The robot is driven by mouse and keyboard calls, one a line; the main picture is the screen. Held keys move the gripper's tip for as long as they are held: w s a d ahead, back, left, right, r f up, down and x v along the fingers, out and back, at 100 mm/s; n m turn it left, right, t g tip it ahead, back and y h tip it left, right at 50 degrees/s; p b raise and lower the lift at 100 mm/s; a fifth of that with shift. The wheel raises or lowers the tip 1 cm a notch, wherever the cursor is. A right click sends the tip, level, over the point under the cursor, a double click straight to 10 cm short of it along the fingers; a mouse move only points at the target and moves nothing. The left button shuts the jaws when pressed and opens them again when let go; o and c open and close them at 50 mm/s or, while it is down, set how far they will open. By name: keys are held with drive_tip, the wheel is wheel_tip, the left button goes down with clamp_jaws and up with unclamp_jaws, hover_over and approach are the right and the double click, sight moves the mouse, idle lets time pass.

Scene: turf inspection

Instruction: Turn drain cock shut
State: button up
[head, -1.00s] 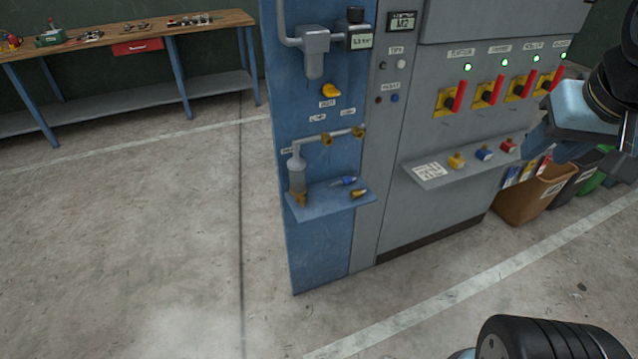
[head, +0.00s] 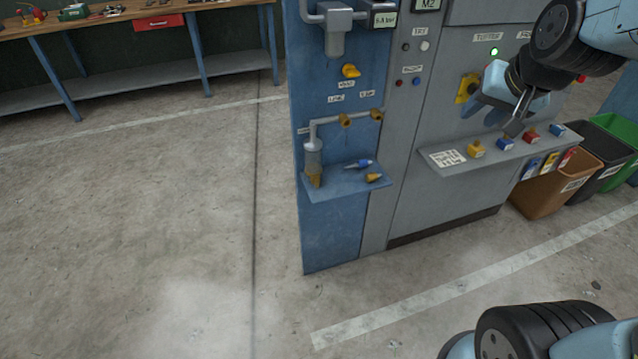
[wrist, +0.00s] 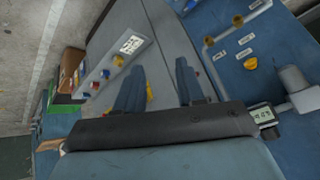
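A small brass-yellow piece (head: 314,180), which looks like the drain cock, sits under the clear bowl (head: 313,155) on the blue panel (head: 330,235), at the left end of its small shelf. Its handle direction is too small to tell. A yellow knob (head: 350,71) sits higher on the panel and also shows in the wrist view (wrist: 250,63). My gripper (head: 508,108) is in front of the grey cabinet, to the right of the blue panel and apart from the cock. In the wrist view its two fingers (wrist: 160,88) stand apart with nothing held between them.
The small blue shelf (head: 340,192) holds a blue-tipped piece (head: 360,164) and a brass piece (head: 374,177). Two brass fittings (head: 345,120) stick out above it. The grey ledge (head: 470,160) with coloured knobs juts out below my gripper. Bins (head: 560,185) stand right; floor in front is clear.

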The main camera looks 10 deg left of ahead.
drive_tip(key=w+a+f+m+t, duration=0.1)
drive_tip(key=w+a+f, duration=0.8)
drive_tip(key=f, duration=0.2)
drive_tip(key=n+t+y, duration=0.7)
drive_tip(key=n+t, duration=0.1)
approach(318, 183)
drive_tip(key=x, duration=0.9)
drive_tip(key=shift+w+a+f, duration=0.1)
drive_tip(key=shift+w+a, duration=0.05)
drive_tip(key=shift+w, duration=0.15)
drive_tip(key=shift+c, duration=0.2)
drive_tip(key=c, duration=0.6)
drive_tip(key=shift+c, duration=0.2)
